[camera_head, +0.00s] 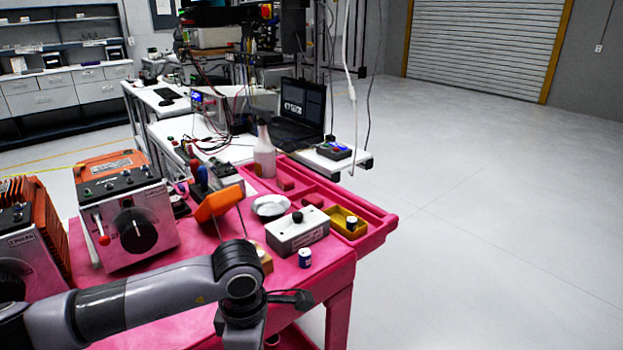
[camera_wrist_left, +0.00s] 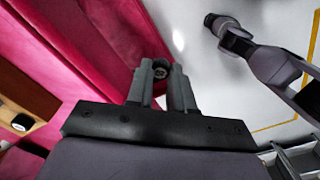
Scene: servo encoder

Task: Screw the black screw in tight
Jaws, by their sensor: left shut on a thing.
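In the left wrist view, my left gripper (camera_wrist_left: 162,76) is shut on a small dark round piece (camera_wrist_left: 160,68) at its fingertips. It may be the black screw, but it is too small and dark to tell. Pale floor and the pink cart's side lie behind the fingertips. In the head view, my left wrist bends down over the cart's front edge, and the jaws cannot be made out. A grey box (camera_head: 298,236) with a black knob-like top (camera_head: 297,217) stands on the cart, beyond my wrist.
The pink cart (camera_head: 190,322) carries a dial unit (camera_head: 133,225), a white bottle (camera_head: 264,155), a shallow dish (camera_head: 271,207) and a small white-and-blue cylinder (camera_head: 305,257). A yellow bin (camera_head: 341,224) holds a black-topped piece (camera_head: 352,222). The floor to the right is clear.

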